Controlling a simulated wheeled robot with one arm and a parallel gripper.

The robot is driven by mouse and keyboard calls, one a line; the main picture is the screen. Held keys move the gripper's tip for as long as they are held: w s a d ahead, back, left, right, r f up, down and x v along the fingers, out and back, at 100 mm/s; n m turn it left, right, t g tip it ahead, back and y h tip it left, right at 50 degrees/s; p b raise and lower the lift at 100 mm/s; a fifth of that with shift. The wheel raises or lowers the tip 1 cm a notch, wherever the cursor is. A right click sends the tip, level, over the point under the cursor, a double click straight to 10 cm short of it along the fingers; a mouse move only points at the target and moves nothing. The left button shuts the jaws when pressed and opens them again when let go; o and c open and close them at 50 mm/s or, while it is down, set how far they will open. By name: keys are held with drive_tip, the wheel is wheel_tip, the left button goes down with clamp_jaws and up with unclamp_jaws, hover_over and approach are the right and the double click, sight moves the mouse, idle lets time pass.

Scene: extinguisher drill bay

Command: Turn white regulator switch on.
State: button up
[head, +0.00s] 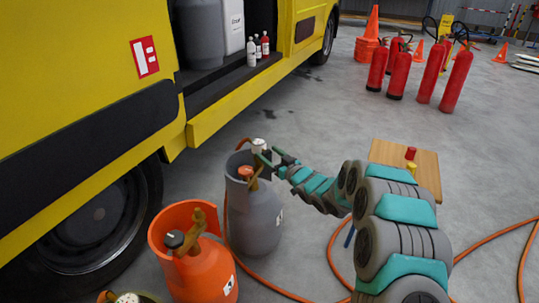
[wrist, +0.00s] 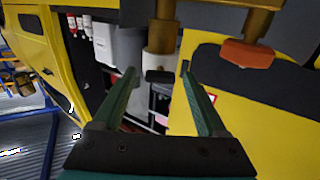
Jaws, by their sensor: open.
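The white regulator (head: 259,145) sits at the top of a grey gas cylinder (head: 255,215). In the wrist view, the regulator's pale collar (wrist: 161,38) hangs from a brass fitting, with a small dark piece (wrist: 160,76) at its end. My gripper (head: 268,157) is at the regulator in the head view. In the wrist view, my gripper (wrist: 159,74) is open, with its teal fingers to either side of the dark piece. I cannot tell whether either finger touches it. An orange knob (wrist: 247,53) is to the right; it also shows in the head view (head: 246,171).
An orange cylinder (head: 198,270) stands at front left of the grey one. The yellow truck (head: 75,75) is close behind on the left. Orange hose (head: 333,262) lies on the floor. Red extinguishers (head: 400,75) stand farther back.

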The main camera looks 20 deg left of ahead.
drive_tip(key=shift+c, duration=0.2)
clamp_jaws()
idle(0.4)
drive_tip(key=shift+f+n+b, duration=0.1)
drive_tip(key=shift+n+b, duration=0.3)
drive_tip(key=shift+b, duration=0.05)
drive_tip(key=n+b, duration=1.2)
drive_tip(key=shift+s+n, duration=0.1)
drive_tip(key=shift+n, duration=0.3)
drive_tip(key=shift+a+n, duration=0.1)
drive_tip(key=shift+n, duration=2.1)
